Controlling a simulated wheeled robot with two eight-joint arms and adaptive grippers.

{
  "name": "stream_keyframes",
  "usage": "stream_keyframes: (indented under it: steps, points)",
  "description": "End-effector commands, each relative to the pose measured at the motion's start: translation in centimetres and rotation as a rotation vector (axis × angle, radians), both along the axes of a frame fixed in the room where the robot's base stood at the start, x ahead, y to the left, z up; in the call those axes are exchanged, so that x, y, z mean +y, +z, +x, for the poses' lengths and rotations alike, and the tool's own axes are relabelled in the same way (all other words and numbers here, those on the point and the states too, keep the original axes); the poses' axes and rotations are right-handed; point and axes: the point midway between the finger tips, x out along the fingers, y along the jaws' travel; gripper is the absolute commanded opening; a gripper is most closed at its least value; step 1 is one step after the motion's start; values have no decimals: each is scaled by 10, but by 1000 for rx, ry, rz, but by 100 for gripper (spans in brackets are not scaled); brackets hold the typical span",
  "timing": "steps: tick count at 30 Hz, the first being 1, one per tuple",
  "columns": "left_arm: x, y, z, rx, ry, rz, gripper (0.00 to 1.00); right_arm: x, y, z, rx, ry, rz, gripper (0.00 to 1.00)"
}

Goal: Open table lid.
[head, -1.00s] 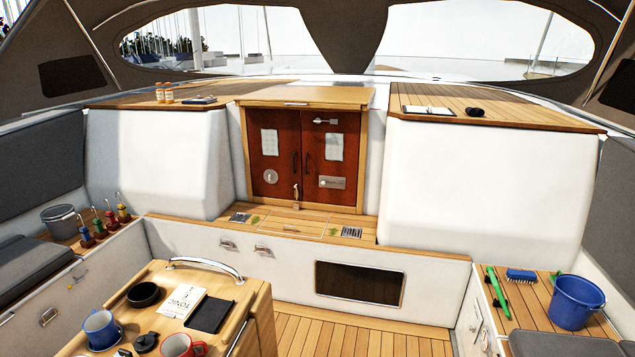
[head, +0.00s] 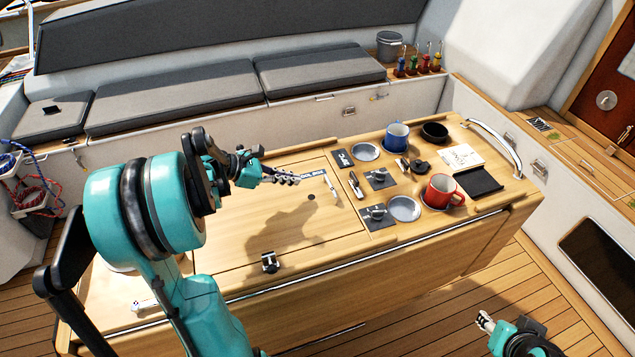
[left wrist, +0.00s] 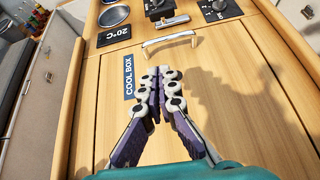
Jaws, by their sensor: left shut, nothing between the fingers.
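The table lid (head: 285,225) is a flat wooden panel, closed and flush with the table top. It carries a COOL BOX label, which in the left wrist view (left wrist: 128,76) lies left of my fingers. A slim metal handle (head: 331,188) sits near the lid's right edge; the left wrist view shows it ahead (left wrist: 170,38). My left gripper (head: 297,180) is shut and empty above the lid, a little short of the handle; its fingers lie together in the left wrist view (left wrist: 158,73). My right gripper (head: 485,321) is low at the right, over the floor; its finger gap is unclear.
Right of the lid stand a blue mug (head: 397,135), a red mug (head: 443,190), a black bowl (head: 435,132), plates and a book (head: 462,157). A dark latch (head: 269,262) sits at the lid's near edge. A grey cushioned bench (head: 180,90) runs behind the table.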

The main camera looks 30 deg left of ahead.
Motion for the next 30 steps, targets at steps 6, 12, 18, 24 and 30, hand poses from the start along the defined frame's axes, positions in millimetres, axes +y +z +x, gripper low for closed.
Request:
stream_keyframes:
  steps: [6, 12, 18, 24, 30]
  points:
    - [-1, -10, 10, 8, 26, -51, 0, 0, -6, 0, 0, 0, 0, 40]
    - [-22, -30, 34, 9, 24, -48, 0, 0, -18, 0, 0, 0, 0, 40]
    - [-40, -45, 55, 9, 24, -48, 0, 0, -27, 0, 0, 0, 0, 40]
    - [-48, -51, 64, 8, 26, -48, 0, 0, -30, 0, 0, 0, 0, 40]
    - [-48, -51, 65, 9, 27, -47, 0, 0, -29, 0, 0, 0, 0, 40]
